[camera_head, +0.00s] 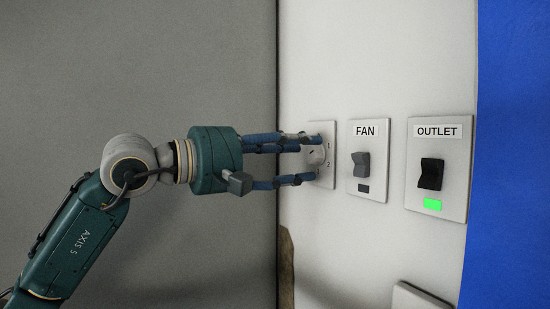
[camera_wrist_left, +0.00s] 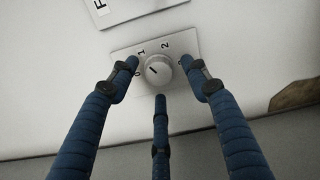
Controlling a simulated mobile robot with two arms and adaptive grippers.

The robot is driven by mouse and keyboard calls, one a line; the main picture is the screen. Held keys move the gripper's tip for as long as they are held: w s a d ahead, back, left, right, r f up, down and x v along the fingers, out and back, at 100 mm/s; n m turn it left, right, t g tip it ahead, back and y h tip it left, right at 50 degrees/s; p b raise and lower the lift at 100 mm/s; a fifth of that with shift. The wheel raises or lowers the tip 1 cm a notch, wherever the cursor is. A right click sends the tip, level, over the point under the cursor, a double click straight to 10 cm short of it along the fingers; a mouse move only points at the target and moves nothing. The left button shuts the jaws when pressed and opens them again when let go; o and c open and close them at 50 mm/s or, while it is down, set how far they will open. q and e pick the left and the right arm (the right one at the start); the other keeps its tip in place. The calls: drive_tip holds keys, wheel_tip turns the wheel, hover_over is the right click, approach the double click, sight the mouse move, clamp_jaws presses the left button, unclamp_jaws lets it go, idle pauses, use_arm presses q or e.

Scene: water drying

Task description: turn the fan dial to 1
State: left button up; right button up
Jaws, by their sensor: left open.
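The fan dial (camera_head: 316,156) is a round white knob on a white wall plate (camera_head: 325,181), with the numbers 1 and 2 beside it in the head view. In the left wrist view the dial (camera_wrist_left: 158,70) shows a dark pointer line, aimed up and left, roughly toward the 1. My left gripper (camera_head: 312,158) is open, its blue fingers around the dial at the plate. In the left wrist view, the left gripper (camera_wrist_left: 161,75) has one finger on each side of the dial and a third below it. Contact with the knob cannot be told. My right gripper is not in view.
A FAN switch (camera_head: 362,163) with a dark indicator stands right of the dial plate. An OUTLET switch (camera_head: 431,174) with a lit green light (camera_head: 432,204) is further right. A blue surface (camera_head: 515,150) is at the far right. A grey wall (camera_head: 140,60) is on the left.

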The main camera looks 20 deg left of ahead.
use_arm(q)
drive_tip(key=v, duration=1.1)
drive_tip(key=shift+a, duration=0.15)
